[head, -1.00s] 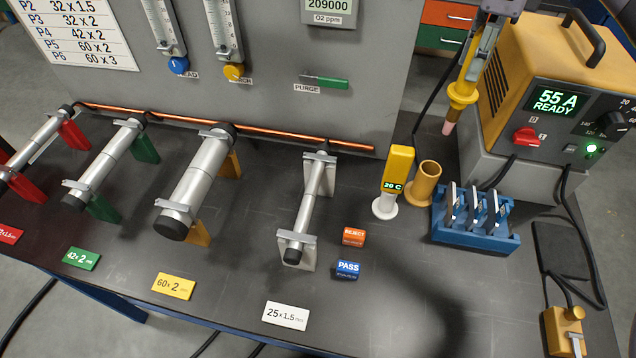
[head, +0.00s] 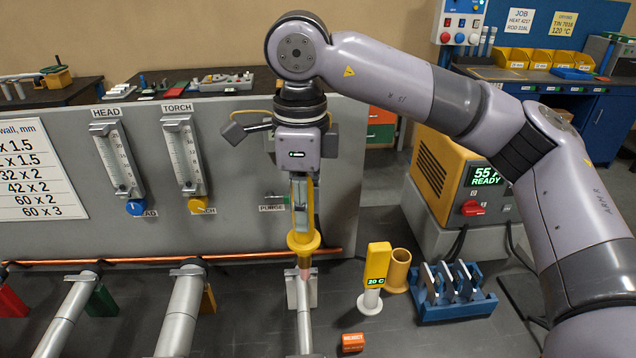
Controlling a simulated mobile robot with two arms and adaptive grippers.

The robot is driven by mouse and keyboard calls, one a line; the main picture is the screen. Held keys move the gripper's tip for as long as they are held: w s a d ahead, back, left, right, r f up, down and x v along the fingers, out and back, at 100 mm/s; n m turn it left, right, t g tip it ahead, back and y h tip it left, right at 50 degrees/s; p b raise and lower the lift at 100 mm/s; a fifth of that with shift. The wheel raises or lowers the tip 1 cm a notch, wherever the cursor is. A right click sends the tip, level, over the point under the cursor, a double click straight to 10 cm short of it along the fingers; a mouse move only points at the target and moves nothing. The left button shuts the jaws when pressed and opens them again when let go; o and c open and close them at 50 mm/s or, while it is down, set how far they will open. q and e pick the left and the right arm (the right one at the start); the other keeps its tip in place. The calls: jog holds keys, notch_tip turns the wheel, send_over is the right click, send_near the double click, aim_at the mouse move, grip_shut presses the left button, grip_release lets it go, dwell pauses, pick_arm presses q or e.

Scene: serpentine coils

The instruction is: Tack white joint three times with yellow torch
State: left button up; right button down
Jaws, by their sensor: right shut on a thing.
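My right gripper (head: 302,215) is shut on the yellow torch (head: 302,243) and holds it upright with its pink nozzle pointing down. The nozzle tip is over the far part of the white-stand joint, a thin grey pipe (head: 304,325) on a white stand (head: 290,292). I cannot tell whether the tip touches the pipe. The torch and gripper hide part of the pipe's far end, and its near end is cut off by the bottom of the view. My left gripper is not in view.
The yellow 20 C gauge (head: 377,265), an orange cup (head: 397,270) and a blue rack (head: 455,305) stand right of the pipe. The orange reject block (head: 353,342) lies nearby. A copper tube (head: 235,257) runs along the panel; thicker pipes (head: 182,310) lie left.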

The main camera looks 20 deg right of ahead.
aim_at(300, 241)
jog(key=shift+s+a, duration=0.25)
jog(key=shift+a, duration=0.1)
jog(key=shift+a+f, duration=0.15)
jog(key=shift+f+b, duration=0.3)
jog(key=shift+f, duration=0.15)
jog(key=shift+d+f, duration=0.2)
jog(key=shift+f, duration=0.15)
notch_tip(300, 241, down, 4)
jog(key=b, duration=0.2)
jog(key=shift+a+r+b, duration=0.1)
jog(key=shift+b, duration=0.2)
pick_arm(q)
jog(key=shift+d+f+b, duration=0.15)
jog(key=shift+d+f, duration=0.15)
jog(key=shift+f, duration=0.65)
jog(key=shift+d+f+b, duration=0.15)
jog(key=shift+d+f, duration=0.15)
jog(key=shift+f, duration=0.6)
pick_arm(e)
jog(key=shift+f, duration=0.7)
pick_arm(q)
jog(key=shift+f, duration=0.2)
pick_arm(e)
jog(key=shift+f, duration=0.15)
